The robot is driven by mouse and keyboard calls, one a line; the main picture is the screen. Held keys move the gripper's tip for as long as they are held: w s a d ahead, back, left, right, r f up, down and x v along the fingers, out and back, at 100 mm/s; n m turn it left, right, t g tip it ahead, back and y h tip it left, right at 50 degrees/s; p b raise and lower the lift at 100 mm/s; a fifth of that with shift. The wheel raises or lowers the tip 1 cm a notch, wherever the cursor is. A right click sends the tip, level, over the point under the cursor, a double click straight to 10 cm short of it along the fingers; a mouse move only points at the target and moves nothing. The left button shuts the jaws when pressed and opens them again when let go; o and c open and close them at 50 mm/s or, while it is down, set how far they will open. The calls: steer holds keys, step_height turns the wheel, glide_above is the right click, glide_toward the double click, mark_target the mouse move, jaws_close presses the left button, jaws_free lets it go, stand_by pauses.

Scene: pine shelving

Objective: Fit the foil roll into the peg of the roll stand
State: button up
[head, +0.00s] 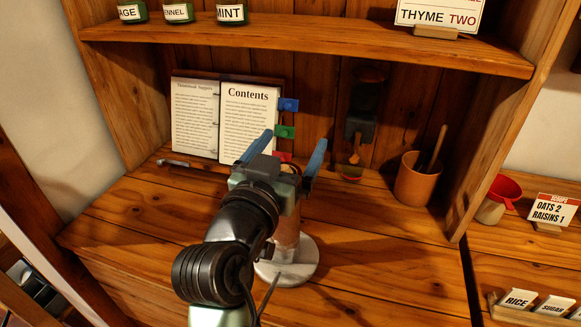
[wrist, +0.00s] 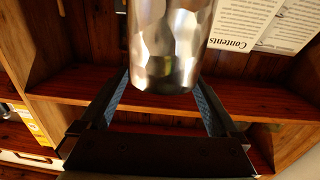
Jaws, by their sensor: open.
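The foil roll, a shiny silver cylinder (wrist: 170,45), fills the top middle of the wrist view, with one rounded end showing. In the head view a copper-tinted upright part, seemingly the same roll (head: 287,228), shows partly behind my arm, above the round white base of the roll stand (head: 302,262). The peg is hidden, so I cannot tell how the roll sits on it. My gripper (head: 295,141) is open, its blue-padded fingers spread wide. In the wrist view the fingers (wrist: 163,78) lie either side of the roll's near end, with no clear grip on it.
An open book (head: 248,122) with coloured tabs stands against the back wall. A terracotta pot (head: 416,180) with utensils stands right, near the shelf's side panel (head: 495,130). A dark scoop-like item (head: 361,125) is at the back. The upper shelf (head: 310,45) overhangs.

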steer(key=shift+r, duration=1.25)
